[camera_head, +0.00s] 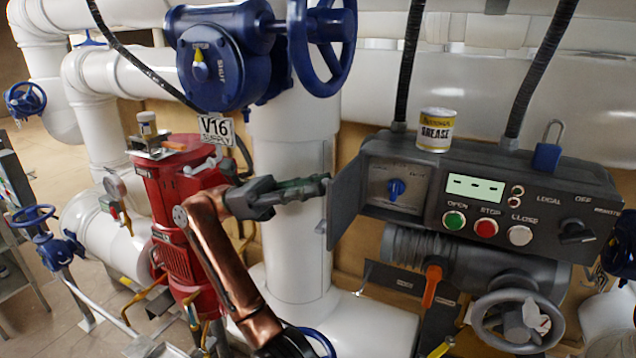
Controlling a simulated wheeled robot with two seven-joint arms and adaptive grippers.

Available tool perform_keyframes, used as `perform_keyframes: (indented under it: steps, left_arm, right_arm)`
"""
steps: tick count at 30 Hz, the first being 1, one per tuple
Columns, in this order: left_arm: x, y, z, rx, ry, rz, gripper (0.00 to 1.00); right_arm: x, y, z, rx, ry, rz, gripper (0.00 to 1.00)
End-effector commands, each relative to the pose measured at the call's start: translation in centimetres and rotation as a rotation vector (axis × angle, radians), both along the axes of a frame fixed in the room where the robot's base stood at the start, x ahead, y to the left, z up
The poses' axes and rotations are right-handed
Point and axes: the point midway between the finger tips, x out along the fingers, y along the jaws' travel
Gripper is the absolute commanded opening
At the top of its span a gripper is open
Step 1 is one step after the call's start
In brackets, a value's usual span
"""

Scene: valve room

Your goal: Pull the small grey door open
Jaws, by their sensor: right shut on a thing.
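The small grey door (345,202) hangs on the left end of the dark grey control box (470,190). It stands swung out to the left, and the recess behind it shows a plate with a blue knob (396,190). My right gripper (318,186) reaches in from the left, with its fingers shut at the door's free left edge. The exact contact with the edge is small and hard to make out. My left gripper is not in view.
A red motor unit (185,215) stands left of my right arm. A blue valve gearbox (222,58) with a handwheel hangs above. A grease can (436,130) and blue padlock (547,155) are on the box. A white pipe (297,250) runs behind the gripper.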

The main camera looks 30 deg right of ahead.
Motion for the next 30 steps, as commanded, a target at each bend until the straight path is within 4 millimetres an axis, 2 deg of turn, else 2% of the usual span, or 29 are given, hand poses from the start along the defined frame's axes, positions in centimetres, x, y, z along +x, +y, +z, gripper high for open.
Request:
perform_keyframes:
  steps: [13, 14, 20, 30]
  left_arm:
    - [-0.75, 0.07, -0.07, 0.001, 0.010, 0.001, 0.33]
    - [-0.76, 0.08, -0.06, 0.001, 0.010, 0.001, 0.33]
    - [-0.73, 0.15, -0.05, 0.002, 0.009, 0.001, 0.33]
    - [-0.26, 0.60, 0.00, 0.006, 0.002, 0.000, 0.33]
  right_arm:
    - [-0.02, 0.40, -0.03, 0.003, -0.001, -0.001, 0.00]
    - [-0.02, 0.42, -0.03, 0.003, -0.001, -0.001, 0.19]
    - [0.01, 0.45, -0.02, 0.002, -0.001, 0.001, 0.33]
    - [-0.02, 0.42, 0.24, 0.001, 0.000, 0.000, 0.35]
